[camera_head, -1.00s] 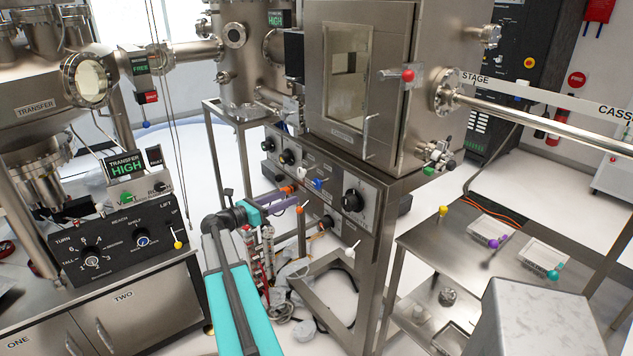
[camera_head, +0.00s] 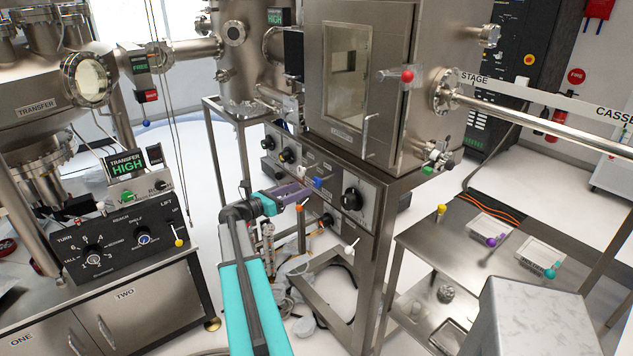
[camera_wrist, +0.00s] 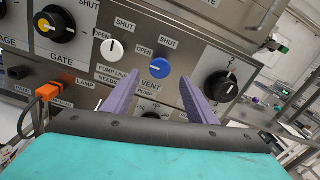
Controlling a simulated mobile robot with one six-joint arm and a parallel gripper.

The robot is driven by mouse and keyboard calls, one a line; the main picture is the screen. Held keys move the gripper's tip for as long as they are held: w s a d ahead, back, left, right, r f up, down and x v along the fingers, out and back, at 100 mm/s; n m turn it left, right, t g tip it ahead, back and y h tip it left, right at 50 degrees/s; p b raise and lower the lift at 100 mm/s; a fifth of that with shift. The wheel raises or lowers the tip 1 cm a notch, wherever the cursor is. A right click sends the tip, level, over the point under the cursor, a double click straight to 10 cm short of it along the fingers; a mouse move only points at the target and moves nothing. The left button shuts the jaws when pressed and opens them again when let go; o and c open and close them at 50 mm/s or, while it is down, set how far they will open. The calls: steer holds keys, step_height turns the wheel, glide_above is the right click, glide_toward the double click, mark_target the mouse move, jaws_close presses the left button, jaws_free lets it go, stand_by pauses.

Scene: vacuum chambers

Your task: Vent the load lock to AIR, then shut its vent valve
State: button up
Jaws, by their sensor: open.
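The blue vent knob (camera_wrist: 158,67) sits on the steel panel below the windowed chamber (camera_head: 365,75). It is marked VENT, with OPEN at its left and SHUT above; its exact pointer direction is hard to read. It also shows in the head view (camera_head: 318,183). My gripper (camera_wrist: 158,79) is open and empty. Its purple fingers reach toward the panel, and the blue knob appears between their tips in the wrist view. I cannot tell whether they touch it. In the head view my gripper (camera_head: 307,189) is just left of the knob.
A white knob (camera_wrist: 112,49) is close at the left of the blue one. A large black knob (camera_wrist: 220,86) is at its right. The gate knob (camera_wrist: 55,23) and an orange plug (camera_wrist: 47,92) are farther left. A display (camera_head: 126,164) reads TRANSFER HIGH.

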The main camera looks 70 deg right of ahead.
mark_target(315, 183)
steer(key=p+x, duration=0.2)
steer(key=x, duration=0.6)
steer(key=shift+s+d, duration=0.1)
steer(key=shift+d, duration=0.2)
steer(key=c, duration=1.1)
steer(key=shift+o, duration=0.2)
